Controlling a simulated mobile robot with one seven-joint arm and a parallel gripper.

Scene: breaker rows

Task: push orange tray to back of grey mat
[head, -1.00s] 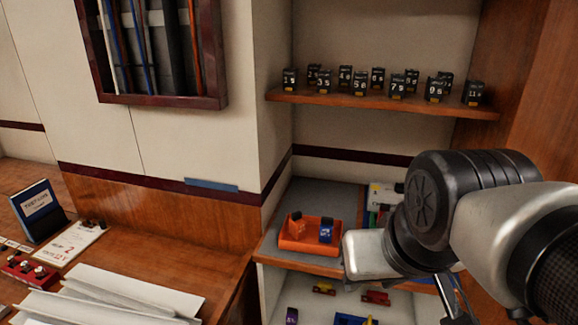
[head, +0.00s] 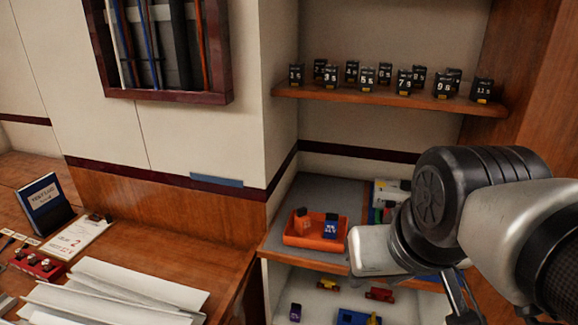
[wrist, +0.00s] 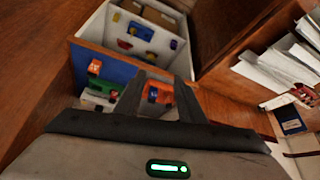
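The orange tray (head: 300,243) sits at the front of the grey mat (head: 322,188), close to the wooden shelf's front edge. It holds an orange block and a blue block (head: 330,226), both upright. Bare mat shows behind the tray. My gripper (wrist: 160,82) shows in the wrist view as two dark fingers with a gap between them. Some orange and blue shows through this gap, but I cannot tell clearly what it is. In the head view my wrist is just right of the tray and hides part of the shelf; I cannot tell whether it touches the tray.
Several numbered black blocks (head: 404,80) stand on the upper shelf (head: 380,101). A white panel with coloured parts (head: 388,193) lies right of the mat. A lower compartment holds small coloured blocks (head: 380,294). A desk (head: 140,255) with white papers is at left.

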